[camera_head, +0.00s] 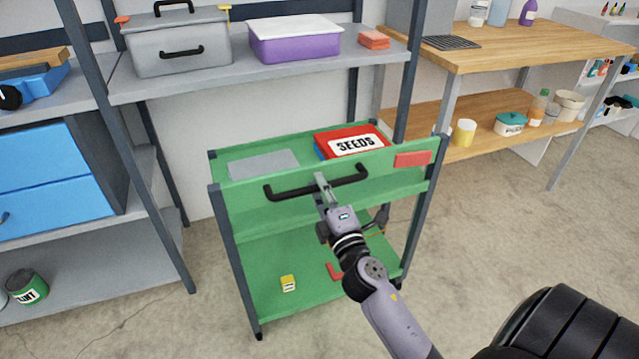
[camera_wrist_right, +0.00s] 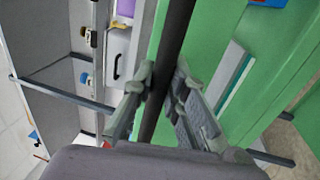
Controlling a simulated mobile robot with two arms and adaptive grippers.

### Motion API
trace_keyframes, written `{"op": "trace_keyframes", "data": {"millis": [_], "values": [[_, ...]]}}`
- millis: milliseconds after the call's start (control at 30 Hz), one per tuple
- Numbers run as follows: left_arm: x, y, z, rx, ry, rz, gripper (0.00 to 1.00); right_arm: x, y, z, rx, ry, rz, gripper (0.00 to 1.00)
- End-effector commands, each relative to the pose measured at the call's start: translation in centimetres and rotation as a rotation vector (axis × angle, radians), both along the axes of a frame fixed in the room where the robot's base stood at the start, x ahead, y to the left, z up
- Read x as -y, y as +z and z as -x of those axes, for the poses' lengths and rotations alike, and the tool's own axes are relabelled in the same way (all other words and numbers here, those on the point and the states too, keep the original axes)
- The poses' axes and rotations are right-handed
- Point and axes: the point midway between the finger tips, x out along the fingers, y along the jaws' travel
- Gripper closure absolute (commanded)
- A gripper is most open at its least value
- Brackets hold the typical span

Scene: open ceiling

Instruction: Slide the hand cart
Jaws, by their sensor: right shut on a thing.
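The green hand cart (camera_head: 258,212) with dark grey posts stands in front of the shelf in the head view. A black bar handle (camera_head: 290,191) runs along its front face. My right gripper (camera_head: 322,184) is at the handle, a little right of its middle, and is shut on it. In the right wrist view the handle (camera_wrist_right: 172,60) passes between the two fingers of my right gripper (camera_wrist_right: 162,88), with the green cart side (camera_wrist_right: 230,30) behind it. My left gripper is not in view.
On the cart lie a red box labelled SEEDS (camera_head: 355,144) and a grey flat piece (camera_head: 263,164); a small yellow box (camera_head: 288,283) is on its lower deck. The grey shelf (camera_head: 140,85) and wooden workbench (camera_head: 545,40) stand behind.

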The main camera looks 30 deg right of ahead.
Motion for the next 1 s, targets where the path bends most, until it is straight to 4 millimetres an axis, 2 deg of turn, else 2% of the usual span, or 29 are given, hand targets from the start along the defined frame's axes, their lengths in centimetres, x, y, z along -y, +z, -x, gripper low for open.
{"op": "trace_keyframes", "data": {"millis": [233,267,533,867,1000], "values": [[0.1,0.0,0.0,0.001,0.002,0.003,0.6,0.0,-0.1,0.0,-0.002,0.001,0.0,1.0],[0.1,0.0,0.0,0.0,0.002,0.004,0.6,0.0,-0.1,0.0,-0.002,0.001,0.0,0.84],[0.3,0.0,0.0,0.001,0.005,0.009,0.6,0.0,0.0,0.0,-0.001,0.001,0.0,0.66],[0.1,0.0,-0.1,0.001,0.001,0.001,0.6,-0.1,-0.1,0.1,-0.001,0.001,0.0,0.65],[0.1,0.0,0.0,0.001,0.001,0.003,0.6,-0.4,-0.5,1.5,-0.002,0.0,-0.004,0.65]]}}
